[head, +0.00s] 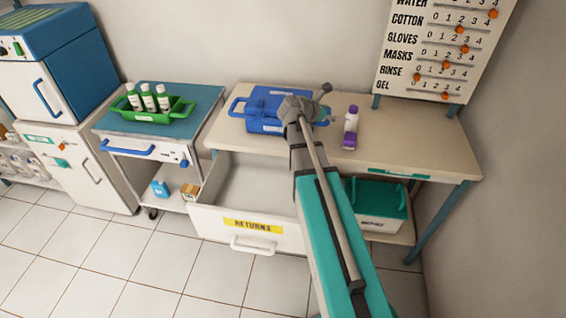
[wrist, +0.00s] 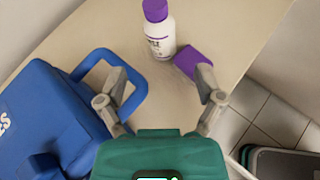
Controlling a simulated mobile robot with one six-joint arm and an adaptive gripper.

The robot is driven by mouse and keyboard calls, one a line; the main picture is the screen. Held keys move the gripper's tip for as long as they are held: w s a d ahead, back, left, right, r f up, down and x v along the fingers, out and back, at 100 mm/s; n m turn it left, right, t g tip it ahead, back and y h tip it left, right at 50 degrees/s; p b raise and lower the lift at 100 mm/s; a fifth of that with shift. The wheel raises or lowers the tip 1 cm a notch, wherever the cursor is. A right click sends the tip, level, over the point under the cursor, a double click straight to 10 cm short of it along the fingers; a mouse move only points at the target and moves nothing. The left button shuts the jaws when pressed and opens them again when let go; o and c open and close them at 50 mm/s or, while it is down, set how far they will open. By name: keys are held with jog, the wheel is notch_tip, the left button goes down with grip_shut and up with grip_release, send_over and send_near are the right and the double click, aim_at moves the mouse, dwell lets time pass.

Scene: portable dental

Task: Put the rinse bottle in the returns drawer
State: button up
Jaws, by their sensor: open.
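The rinse bottle, white with a purple cap, stands upright on the beige worktop, right of my gripper in the head view (head: 351,121). In the wrist view it stands ahead of and between my fingers (wrist: 160,38), apart from them. My gripper (wrist: 163,88) is open and empty. In the head view my gripper (head: 318,100) is near the blue case, its fingers partly hidden. The returns drawer (head: 252,225), with a yellow RETURNS label, is pulled open below the worktop. Its visible inside is empty; my arm hides its right end.
A purple block (head: 349,141) lies close to the bottle; my right fingertip overlaps it in the wrist view (wrist: 193,61). A blue case (head: 262,110) with a handle stands left of the bottle. A green bottle tray (head: 155,112) sits on the cart. The worktop's right side is clear.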

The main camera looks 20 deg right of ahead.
jog(key=s+a+f+m+g+y, duration=0.1)
jog(key=s+a+f+m+y, duration=0.2)
jog(key=a, duration=0.7)
jog(key=s+a+f+m+g+y, duration=0.1)
jog(key=s+a+f+m+y, duration=0.3)
jog(key=s+a+m, duration=0.3)
jog(key=s+a+f+m+g+y, duration=0.1)
jog(key=s+a+f+m+y, duration=0.2)
jog(key=a+m, duration=0.6)
jog(key=s+a+y, duration=0.2)
jog(key=s+a, duration=0.1)
jog(key=shift+a+f+m+y, duration=0.3)
jog(key=shift+a+f, duration=0.05)
